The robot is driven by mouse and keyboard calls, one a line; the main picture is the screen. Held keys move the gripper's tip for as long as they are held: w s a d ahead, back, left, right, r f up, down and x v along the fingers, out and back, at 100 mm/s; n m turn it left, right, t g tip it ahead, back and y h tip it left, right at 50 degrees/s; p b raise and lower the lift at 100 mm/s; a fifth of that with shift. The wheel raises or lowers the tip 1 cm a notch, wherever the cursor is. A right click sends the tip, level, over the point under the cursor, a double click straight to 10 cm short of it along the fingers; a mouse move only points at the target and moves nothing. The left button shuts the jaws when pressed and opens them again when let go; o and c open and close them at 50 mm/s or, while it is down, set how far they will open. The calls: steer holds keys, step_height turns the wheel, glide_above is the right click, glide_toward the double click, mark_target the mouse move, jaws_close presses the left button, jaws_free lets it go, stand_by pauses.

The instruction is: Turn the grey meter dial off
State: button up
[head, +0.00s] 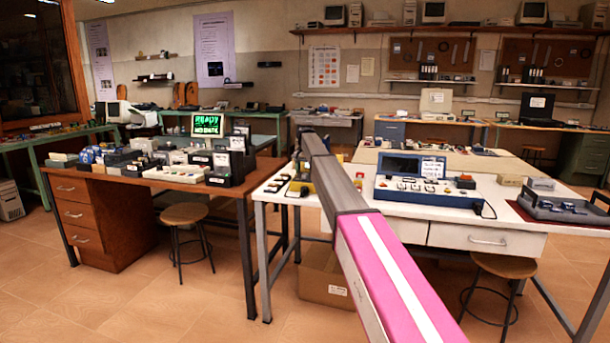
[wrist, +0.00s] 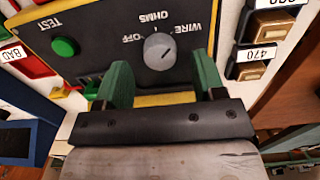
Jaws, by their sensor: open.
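The grey meter dial (wrist: 160,50) is a round knob on a dark panel with yellow edges, the meter (wrist: 95,35). The labels OFF, OHMS and WIRE surround the dial. A pale mark on the dial seems to point toward the WIRE side, but it is small. My gripper (wrist: 160,72) is open, with one green finger on each side of the dial. I cannot tell whether either finger touches it. In the head view my arm covers much of that spot, and a yellow-edged item (head: 300,188) shows beside it on the white table (head: 350,208).
A green TEST button (wrist: 65,47) is on the same panel. Labelled brown parts (wrist: 250,70) stand close on the right, and a red bin (wrist: 25,65) on the left. A blue instrument (head: 425,190) stands right of my arm. A wooden desk (head: 160,180) is to the left.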

steer(key=shift+f, duration=1.1)
steer(key=c, duration=0.9)
steer(key=n, duration=0.4)
steer(key=shift+n, duration=0.4)
steer(key=n, duration=0.4)
steer(key=shift+n, duration=0.3)
steer(key=n, duration=0.4)
steer(key=shift+n, duration=2.2)
